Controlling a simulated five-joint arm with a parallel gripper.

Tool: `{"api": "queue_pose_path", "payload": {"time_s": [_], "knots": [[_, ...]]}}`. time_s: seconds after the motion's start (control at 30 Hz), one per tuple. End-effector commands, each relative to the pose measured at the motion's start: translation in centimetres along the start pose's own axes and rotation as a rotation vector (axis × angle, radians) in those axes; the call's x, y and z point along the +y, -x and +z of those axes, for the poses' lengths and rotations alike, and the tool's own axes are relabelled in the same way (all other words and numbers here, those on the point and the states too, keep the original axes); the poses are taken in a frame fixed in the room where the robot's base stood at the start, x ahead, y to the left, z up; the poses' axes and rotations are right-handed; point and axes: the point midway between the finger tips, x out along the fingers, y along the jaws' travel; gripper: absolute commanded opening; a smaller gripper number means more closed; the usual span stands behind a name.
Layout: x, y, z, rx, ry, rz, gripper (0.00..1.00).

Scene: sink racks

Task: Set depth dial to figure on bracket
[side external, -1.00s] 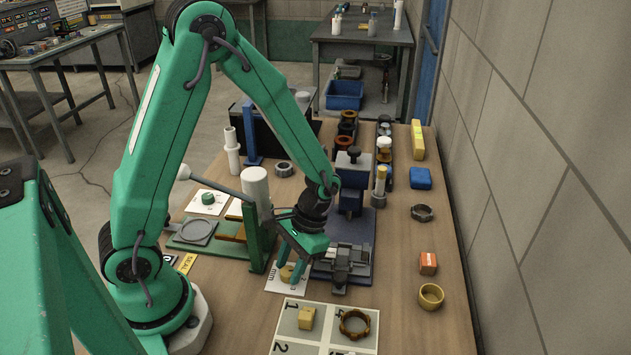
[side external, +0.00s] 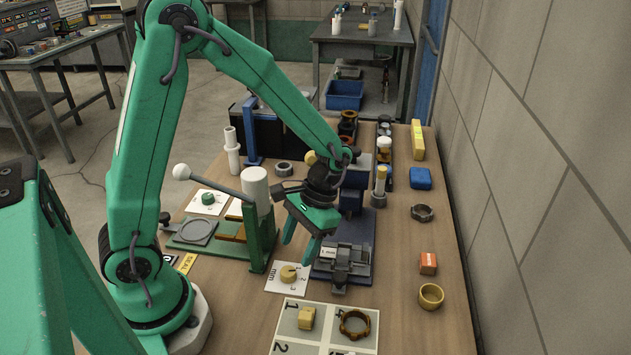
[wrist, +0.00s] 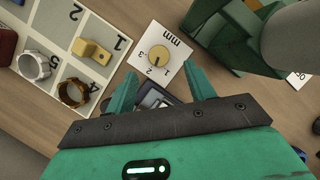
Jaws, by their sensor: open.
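The depth dial is a round yellow knob (side external: 289,274) on a white card marked "mm", flat on the bench. In the wrist view the knob (wrist: 159,56) has a thin mark across its top and small figures along one side; which figure the mark points to is unclear. My gripper (side external: 304,249) is open and empty, raised above the bench just behind the dial card. In the wrist view its fingers (wrist: 160,80) are spread, with the dial beyond their tips. A grey and blue fixture (side external: 345,262) stands right of the dial, bearing a small white label whose figure I cannot read surely.
A numbered tray (side external: 322,309) in front holds a yellow block (side external: 306,318) and a dark ring (side external: 354,324). A green press (side external: 258,235) with a long lever stands left of my gripper. The right side of the bench has open room between small parts.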

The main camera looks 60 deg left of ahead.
Motion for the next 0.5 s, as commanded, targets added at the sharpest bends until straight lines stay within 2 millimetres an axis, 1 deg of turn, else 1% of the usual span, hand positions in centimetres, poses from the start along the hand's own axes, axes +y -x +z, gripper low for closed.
{"api": "queue_pose_path", "payload": {"time_s": [0.03, 0.2, 0.5], "knots": [[0.0, 0.6, -0.1, 0.002, 0.001, 0.0, 0.54], [0.0, 1.8, 0.0, 0.001, 0.001, 0.0, 0.54], [0.0, 2.0, 0.0, -0.001, 0.001, 0.0, 0.54]]}}
